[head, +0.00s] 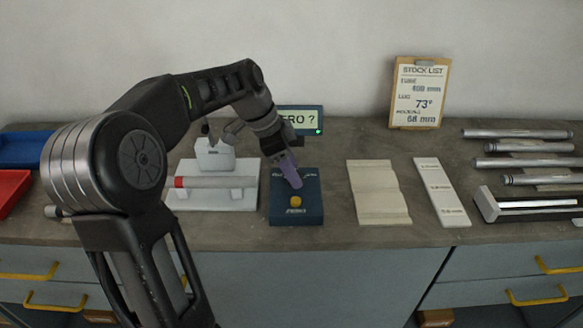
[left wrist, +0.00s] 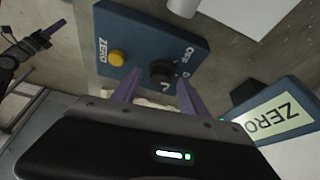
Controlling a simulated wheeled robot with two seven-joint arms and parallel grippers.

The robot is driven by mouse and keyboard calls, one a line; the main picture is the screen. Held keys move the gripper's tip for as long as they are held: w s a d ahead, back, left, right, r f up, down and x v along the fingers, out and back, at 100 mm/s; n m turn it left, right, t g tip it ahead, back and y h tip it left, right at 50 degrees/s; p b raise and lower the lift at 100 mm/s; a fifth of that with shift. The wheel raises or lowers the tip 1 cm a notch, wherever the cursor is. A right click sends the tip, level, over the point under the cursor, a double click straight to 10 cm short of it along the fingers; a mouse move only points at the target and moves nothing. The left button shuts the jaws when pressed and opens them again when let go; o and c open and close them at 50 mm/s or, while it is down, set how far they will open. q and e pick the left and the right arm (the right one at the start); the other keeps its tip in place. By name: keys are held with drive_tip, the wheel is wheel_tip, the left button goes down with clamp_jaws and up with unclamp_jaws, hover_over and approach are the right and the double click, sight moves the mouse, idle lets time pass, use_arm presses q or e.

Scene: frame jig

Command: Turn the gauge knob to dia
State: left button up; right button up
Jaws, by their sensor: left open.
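The blue gauge box (head: 312,211) sits on the bench with a yellow button (head: 295,201) near its front. Its black knob (left wrist: 161,72) shows in the left wrist view, beside partly hidden lettering; the pointer's setting cannot be read. In the head view my gripper hides the knob. My left gripper (head: 289,171) is open over the box's back part. In the left wrist view its purple fingers (left wrist: 159,82) stand on either side of the knob; contact cannot be told. A purple finger (left wrist: 46,32), apparently of my right gripper, shows at the upper left.
A display (head: 316,121) reading "ZERO ?" stands behind the box. A white stand holding a red-ended tube (head: 215,182) is close on the left. A grooved cream block (head: 378,192), a white strip (head: 441,190) and several metal tubes lie right. The stock list (head: 419,92) stands behind.

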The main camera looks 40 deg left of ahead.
use_arm(q)
drive_tip(key=v, duration=0.7)
drive_tip(key=shift+r, duration=0.35)
drive_tip(key=shift+s+a, duration=0.1)
drive_tip(key=shift+s, duration=0.05)
